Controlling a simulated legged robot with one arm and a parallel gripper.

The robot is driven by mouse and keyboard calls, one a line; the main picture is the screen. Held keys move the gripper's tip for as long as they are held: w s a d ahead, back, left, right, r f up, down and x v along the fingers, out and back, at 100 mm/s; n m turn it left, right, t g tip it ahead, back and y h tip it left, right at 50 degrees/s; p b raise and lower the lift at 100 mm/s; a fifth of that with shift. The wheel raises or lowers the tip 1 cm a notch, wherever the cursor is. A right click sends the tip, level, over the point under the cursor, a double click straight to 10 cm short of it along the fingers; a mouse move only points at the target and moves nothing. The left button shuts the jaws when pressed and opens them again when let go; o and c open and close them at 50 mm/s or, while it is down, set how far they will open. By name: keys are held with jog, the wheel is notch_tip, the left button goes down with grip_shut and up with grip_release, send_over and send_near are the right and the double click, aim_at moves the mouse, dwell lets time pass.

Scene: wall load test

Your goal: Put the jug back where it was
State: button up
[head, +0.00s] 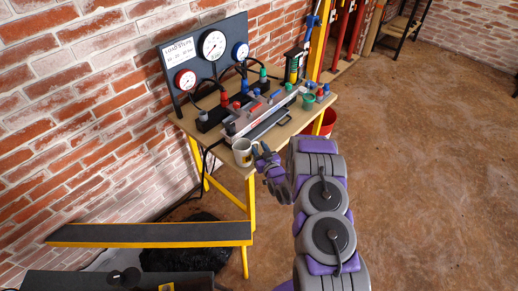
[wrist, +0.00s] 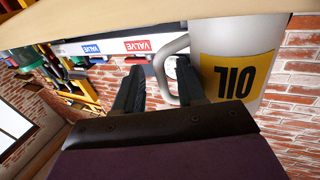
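The jug (head: 242,152) is a pale mug-like vessel at the front corner of the wooden table, upright on its top. In the wrist view, which is upside down, the jug (wrist: 238,62) is at the right with a yellow label reading OIL. Its grey handle (wrist: 162,74) reaches in between my fingers. My gripper (head: 263,155) is just right of the jug in the head view. In the wrist view my gripper (wrist: 160,66) has its two dark fingers apart, with a visible gap around the handle.
The table (head: 173,117) carries a valve block (head: 262,117) with coloured fittings and hoses close behind the jug. A gauge panel (head: 213,55) stands at the back by the brick wall. A yellow-edged bench (head: 150,232) is at the lower left. Open floor (head: 430,170) lies to the right.

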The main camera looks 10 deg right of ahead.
jog(key=shift+s, duration=0.1)
jog(key=p+v, duration=0.2)
jog(key=v, duration=1)
jog(key=w+d+r+n+g+h, duration=0.2)
jog(key=w+d+r+g, duration=0.1)
jog(key=r+g, duration=0.3)
jog(key=s+d+r+m+g+h, duration=0.25)
jog(key=s+r+g, duration=0.25)
jog(key=s+r, duration=0.5)
jog(key=s+a+r+g, duration=0.2)
jog(key=s+r, duration=0.3)
jog(key=s, duration=0.6)
jog(key=s+a+r+m+g, duration=0.1)
jog(key=s+a+r+g, duration=0.2)
jog(key=s, duration=0.9)
jog(key=s+a+r+g, duration=0.3)
jog(key=s+r, duration=0.4)
jog(key=s, duration=0.5)
jog(key=shift+a+r+m+y, duration=0.35)
jog(key=shift+a+r, duration=0.05)
jog(key=shift+a, duration=0.3)
